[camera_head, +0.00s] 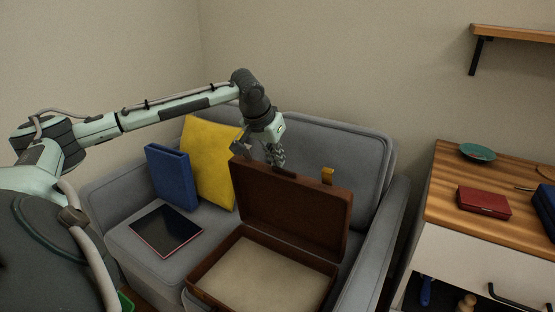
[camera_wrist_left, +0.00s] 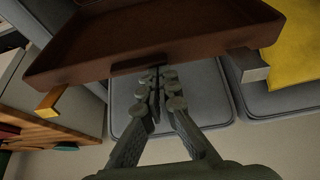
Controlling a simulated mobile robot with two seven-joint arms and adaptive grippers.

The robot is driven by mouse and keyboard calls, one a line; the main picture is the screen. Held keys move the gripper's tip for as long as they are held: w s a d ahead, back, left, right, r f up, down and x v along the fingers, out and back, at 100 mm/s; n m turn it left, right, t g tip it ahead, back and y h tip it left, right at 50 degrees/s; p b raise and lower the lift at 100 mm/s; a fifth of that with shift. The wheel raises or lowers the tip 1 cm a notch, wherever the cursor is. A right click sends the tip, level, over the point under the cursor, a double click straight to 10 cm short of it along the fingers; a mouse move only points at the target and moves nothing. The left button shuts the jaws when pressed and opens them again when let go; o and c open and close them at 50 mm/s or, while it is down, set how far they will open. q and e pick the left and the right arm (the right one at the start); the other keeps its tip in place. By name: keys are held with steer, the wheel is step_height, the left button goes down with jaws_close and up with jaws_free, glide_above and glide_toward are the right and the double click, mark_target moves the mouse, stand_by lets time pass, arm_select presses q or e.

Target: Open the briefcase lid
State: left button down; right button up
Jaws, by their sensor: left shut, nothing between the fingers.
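The brown briefcase (camera_head: 266,277) lies on the seat of the grey sofa with its pale inside showing. Its lid (camera_head: 292,213) stands raised, roughly upright, at the back of the case. My left gripper (camera_head: 275,163) is shut and empty at the lid's top edge. In the left wrist view my left gripper (camera_wrist_left: 158,76) has its fingers together at the dark handle (camera_wrist_left: 140,63) on the lid's rim; I cannot tell whether they touch it. A brass latch (camera_head: 328,175) shows on the lid's edge. My right gripper is in neither view.
The sofa (camera_head: 335,150) holds a yellow cushion (camera_head: 212,150), a blue binder (camera_head: 172,177) and a dark tablet (camera_head: 166,231) left of the case. The sofa's right arm (camera_head: 383,240) is close beside the case. A wooden-topped cabinet (camera_head: 450,180) stands at right.

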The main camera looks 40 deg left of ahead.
arm_select(q)
steer(key=v, duration=1.1)
steer(key=shift+r, duration=0.3)
steer(key=shift+s, duration=0.15)
